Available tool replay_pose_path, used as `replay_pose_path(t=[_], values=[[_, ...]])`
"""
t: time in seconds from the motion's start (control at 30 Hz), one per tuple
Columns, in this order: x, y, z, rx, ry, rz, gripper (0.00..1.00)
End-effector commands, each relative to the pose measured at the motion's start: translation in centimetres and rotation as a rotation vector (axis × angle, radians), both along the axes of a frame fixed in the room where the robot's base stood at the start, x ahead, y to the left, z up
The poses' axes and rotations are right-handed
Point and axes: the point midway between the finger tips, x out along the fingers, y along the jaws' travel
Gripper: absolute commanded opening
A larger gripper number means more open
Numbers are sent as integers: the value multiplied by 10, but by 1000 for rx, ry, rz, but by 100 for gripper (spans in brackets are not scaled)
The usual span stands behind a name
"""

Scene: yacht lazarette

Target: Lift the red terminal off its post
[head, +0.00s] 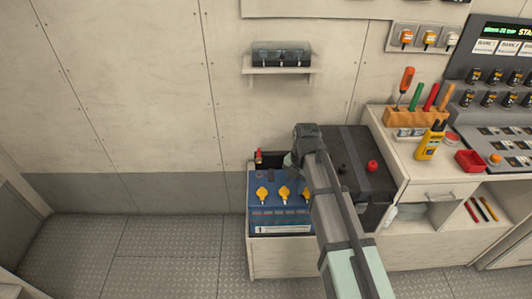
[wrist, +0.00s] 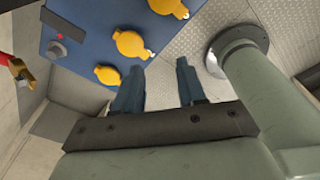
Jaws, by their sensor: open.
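A red piece with a brass-coloured clamp, which looks like the red terminal (wrist: 14,66), shows at the left edge of the wrist view, partly cut off. In the head view a small red upright piece (head: 258,156) stands at the back left corner of the blue panel box (head: 262,224); its post cannot be made out. My gripper (wrist: 159,70) is open and empty, its two fingers apart beside the blue panel's edge, away from the red piece. In the head view my gripper end is above the back right of the box, and its fingertips are hard to make out.
Yellow knobs (head: 283,193) stand on the blue panel. A black box (head: 352,150) with a red cap (head: 372,166) stands to its right. A bench (head: 395,150) with a tool rack (head: 415,117) is farther right. A small wall shelf (head: 280,70) hangs above. The left floor is clear.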

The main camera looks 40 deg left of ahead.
Motion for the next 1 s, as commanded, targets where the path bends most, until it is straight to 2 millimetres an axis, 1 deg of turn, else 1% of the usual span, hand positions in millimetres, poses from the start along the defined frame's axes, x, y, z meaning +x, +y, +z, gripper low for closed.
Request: replay_pose_path(t=[0.03,0.1,0.27,0.4,0.57,0.73,0.87,1.0], values=[[8,21,10,12,-7,11,40],[12,42,22,25,-15,23,40],[23,83,45,50,-25,39,40],[32,116,65,64,-25,-34,40],[41,140,79,65,-16,-177,40],[52,164,94,61,-1,-377,40],[63,181,103,48,20,-593,40],[72,196,108,24,47,-856,40]])
